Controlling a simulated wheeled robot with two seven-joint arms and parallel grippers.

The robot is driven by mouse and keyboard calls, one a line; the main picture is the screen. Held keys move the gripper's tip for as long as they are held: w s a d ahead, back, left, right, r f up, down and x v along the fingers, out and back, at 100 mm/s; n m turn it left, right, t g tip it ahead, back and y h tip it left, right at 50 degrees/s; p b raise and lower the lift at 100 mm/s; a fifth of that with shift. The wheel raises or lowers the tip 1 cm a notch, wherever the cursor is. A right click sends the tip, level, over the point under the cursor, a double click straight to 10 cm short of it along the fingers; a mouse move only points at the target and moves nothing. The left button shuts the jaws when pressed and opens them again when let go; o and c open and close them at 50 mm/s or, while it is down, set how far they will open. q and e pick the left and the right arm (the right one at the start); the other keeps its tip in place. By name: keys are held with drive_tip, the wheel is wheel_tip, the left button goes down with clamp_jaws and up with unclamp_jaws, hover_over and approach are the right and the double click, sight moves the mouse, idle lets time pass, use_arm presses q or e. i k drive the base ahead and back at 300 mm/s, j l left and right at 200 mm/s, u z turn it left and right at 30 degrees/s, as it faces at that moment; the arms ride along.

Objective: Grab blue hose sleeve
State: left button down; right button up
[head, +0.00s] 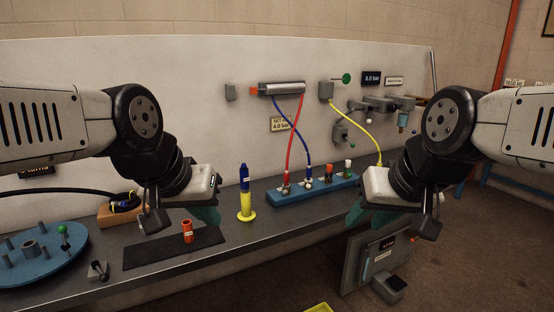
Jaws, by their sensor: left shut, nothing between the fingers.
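A blue sleeve (244,177) stands upright on top of a yellow piece (246,205) with a wide round foot, on the bench. An orange sleeve (187,231) stands on a black mat (150,252) to its left. My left gripper (208,215) is shut and empty, with green fingers, left of the blue sleeve and apart from it. My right gripper (362,215) hangs at the bench's right part, far from the blue sleeve. Its green fingers are partly hidden by its own body, so I cannot tell its opening.
A blue round plate (40,262) with pegs and a small grey switch (97,270) are at left.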

sight(244, 178)
drive_tip(key=i+u, duration=0.3)
drive_tip(key=u, duration=0.15)
drive_tip(key=i+u, duration=0.45)
drive_tip(key=k, duration=0.1)
